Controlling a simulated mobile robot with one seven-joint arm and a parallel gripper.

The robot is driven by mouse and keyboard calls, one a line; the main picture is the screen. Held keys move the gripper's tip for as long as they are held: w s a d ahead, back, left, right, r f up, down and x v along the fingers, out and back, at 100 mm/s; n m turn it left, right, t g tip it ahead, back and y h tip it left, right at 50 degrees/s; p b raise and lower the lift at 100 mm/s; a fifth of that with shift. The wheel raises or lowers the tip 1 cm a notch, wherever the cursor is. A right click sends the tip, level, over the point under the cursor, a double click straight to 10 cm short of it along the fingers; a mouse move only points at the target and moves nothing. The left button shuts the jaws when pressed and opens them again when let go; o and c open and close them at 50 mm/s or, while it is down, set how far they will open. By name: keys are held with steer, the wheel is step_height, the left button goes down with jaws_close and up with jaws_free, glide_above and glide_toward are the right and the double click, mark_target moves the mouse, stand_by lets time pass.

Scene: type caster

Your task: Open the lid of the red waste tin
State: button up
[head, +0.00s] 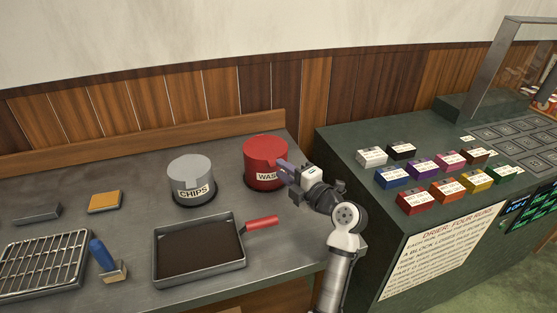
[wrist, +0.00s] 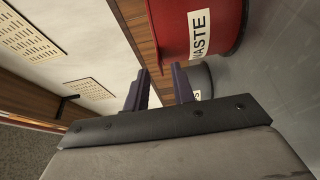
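The red waste tin (head: 264,152) stands near the back right of the grey worktop, its lid on top and shut. A white label on its front is partly covered by my gripper. My gripper (head: 284,168) is in front of the tin's right side in the head view; I cannot tell whether it touches. In the wrist view my gripper (wrist: 161,82) shows two dark fingers apart with nothing between them. The red tin's side (wrist: 172,28) and its WASTE label fill the top right there, beyond the fingertips.
A grey CHIPS tin (head: 191,167) stands to the left of the red one. A green counter (head: 340,150) with coloured blocks is at right.

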steer(key=shift+p+x, duration=0.3)
steer(key=shift+x, duration=1.1)
steer(key=shift+c, duration=0.5)
jaws_close()
